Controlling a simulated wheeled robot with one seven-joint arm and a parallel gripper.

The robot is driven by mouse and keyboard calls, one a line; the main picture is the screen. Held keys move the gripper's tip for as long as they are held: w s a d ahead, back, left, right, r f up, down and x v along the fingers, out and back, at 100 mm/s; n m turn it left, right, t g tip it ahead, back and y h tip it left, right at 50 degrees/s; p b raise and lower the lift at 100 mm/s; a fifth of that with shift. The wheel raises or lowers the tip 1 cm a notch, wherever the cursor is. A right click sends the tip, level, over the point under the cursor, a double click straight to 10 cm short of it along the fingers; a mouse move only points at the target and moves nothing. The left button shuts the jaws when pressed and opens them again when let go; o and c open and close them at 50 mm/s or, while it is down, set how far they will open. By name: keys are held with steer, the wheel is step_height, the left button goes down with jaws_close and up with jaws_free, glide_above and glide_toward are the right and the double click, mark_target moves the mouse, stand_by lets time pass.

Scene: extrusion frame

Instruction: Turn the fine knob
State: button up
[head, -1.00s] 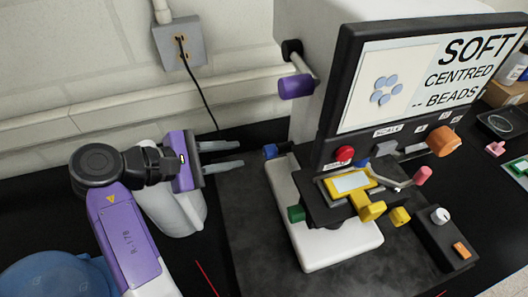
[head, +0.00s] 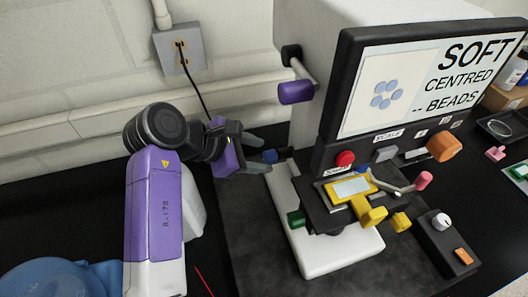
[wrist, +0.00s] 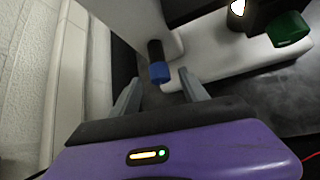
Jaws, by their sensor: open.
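The screen device has several coloured knobs, and I see no label that marks one as fine. A blue knob (head: 270,156) on a dark shaft sticks out of the device's left side, low down. In the wrist view the blue knob (wrist: 160,73) lies ahead of and between my two fingertips, with gaps at both sides. My gripper (head: 262,154) is open and empty, at the blue knob's left; its fingertips (wrist: 158,82) are not closed on it. A green knob (head: 296,217) sits nearer, below the stage, and also shows in the wrist view (wrist: 287,28).
A purple knob (head: 296,92) sits higher on the device's left side. The yellow stage clip (head: 372,215), red button (head: 345,158) and orange knob (head: 443,147) are on its front. A wall socket (head: 180,52) with a hanging cable is behind my arm. The dark mat (head: 252,235) is clear in front.

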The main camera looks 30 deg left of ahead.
steer(key=shift+x, duration=1.1)
jaws_close()
steer(key=shift+d, duration=0.1)
steer(key=shift+d+f+m+t+y, duration=0.1)
steer(key=shift+m+t+y, duration=0.3)
steer(key=shift+t+y, duration=0.1)
steer(key=shift+s+f+m+t+y, duration=0.15)
steer(key=shift+s+m+t+y, duration=0.05)
steer(key=shift+m+t+y, duration=0.8)
jaws_free()
